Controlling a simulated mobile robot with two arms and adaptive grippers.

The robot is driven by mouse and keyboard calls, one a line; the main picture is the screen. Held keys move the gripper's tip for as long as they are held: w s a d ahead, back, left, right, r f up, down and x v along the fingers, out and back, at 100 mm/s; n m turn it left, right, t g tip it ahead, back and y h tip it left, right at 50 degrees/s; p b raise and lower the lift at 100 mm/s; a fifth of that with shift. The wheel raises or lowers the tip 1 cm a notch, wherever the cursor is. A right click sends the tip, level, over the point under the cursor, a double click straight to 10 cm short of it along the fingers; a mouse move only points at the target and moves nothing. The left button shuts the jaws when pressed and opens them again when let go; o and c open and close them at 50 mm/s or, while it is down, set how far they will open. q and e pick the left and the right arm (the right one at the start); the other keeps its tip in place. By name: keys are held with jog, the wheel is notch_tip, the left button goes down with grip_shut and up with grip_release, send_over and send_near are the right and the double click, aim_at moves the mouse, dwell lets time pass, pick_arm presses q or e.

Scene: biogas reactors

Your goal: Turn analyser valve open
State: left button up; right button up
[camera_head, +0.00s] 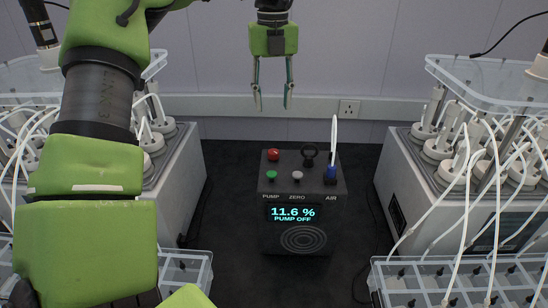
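The analyser (303,211) is a dark box in the middle of the bench, with its display reading 11.6 % and PUMP OFF. On its top, above the label AIR, is a small blue valve (331,173) with a white tube standing upright from it. A red button (273,154), a green button (271,175), a pale button (297,176) and a black ring-shaped part (309,153) share that top. My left gripper (272,104) is open and empty, fingers pointing down, apart from the analyser and higher in the picture. The valve's exact position is too small to tell. My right gripper is not in view.
Reactor units with bottles and white tubes stand at the left (180,170) and right (404,185). A clear rack (400,272) is at the front right, another (187,270) at the front left. Dark bench surface is free around the analyser. A wall socket (349,107) is behind.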

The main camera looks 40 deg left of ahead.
aim_at(273, 151)
pick_arm(q)
notch_tip(273, 151, down, 13)
jog(key=p, duration=0.3)
jog(key=shift+w+f+p, duration=0.1)
jog(key=shift+f+p, duration=0.05)
jog(key=shift+p, duration=0.25)
jog(key=shift+f, duration=0.7)
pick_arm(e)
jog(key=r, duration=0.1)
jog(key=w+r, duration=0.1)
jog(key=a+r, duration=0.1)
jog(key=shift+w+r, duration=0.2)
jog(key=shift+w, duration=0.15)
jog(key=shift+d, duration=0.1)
pick_arm(q)
jog(key=c, duration=1.1)
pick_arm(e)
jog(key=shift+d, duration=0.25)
